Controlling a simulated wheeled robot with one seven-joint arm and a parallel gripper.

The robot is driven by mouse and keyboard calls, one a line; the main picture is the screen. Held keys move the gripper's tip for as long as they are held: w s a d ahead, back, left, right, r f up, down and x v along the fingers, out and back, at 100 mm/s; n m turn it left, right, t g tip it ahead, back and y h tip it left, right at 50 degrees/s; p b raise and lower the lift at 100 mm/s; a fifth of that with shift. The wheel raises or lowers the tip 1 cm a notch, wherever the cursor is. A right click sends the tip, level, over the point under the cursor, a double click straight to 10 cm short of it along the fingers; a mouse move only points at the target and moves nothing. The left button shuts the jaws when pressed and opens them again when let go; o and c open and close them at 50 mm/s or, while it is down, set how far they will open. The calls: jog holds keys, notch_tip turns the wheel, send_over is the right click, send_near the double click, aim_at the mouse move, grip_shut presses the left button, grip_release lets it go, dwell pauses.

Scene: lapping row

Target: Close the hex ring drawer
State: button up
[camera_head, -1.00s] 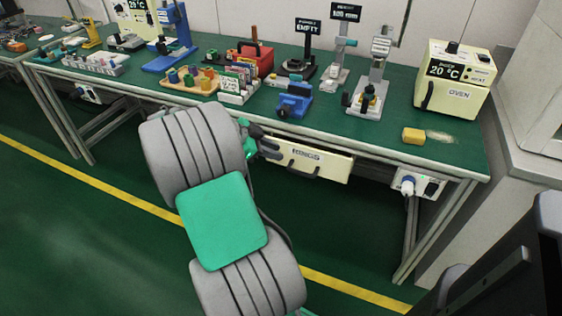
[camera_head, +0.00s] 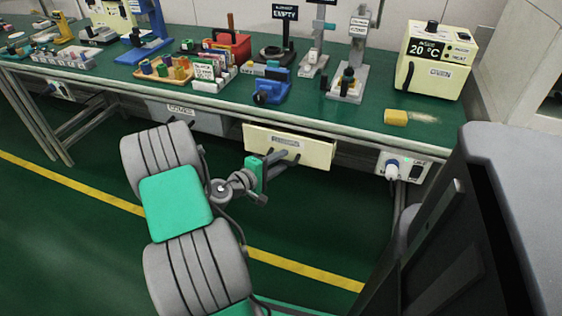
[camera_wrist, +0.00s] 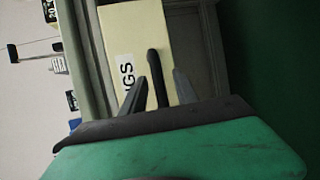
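The drawer with the cream front (camera_head: 318,151) is under the bench's front edge. Its label is too small to read in the head view; in the wrist view the drawer front (camera_wrist: 125,28) shows a label ending in "NGS". How far it stands out is hard to tell. My gripper (camera_head: 284,158) is in front of it. In the wrist view, its fingers (camera_wrist: 159,86) are apart, one on each side of the dark bar handle (camera_wrist: 155,65), with gaps visible. Part of the handle is hidden behind the gripper in the head view.
A grey drawer (camera_head: 205,122) sits left of the cream one. A socket box (camera_head: 412,168) with a plug is to its right. The green bench top (camera_head: 330,115) above carries instruments, a blue vice (camera_head: 271,92) and an oven (camera_head: 437,60). Floor in front is clear.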

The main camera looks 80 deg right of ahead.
jog(key=shift+s+d, duration=0.1)
jog(key=shift+d, duration=0.1)
jog(key=shift+c, duration=0.6)
grip_shut()
dwell(0.7)
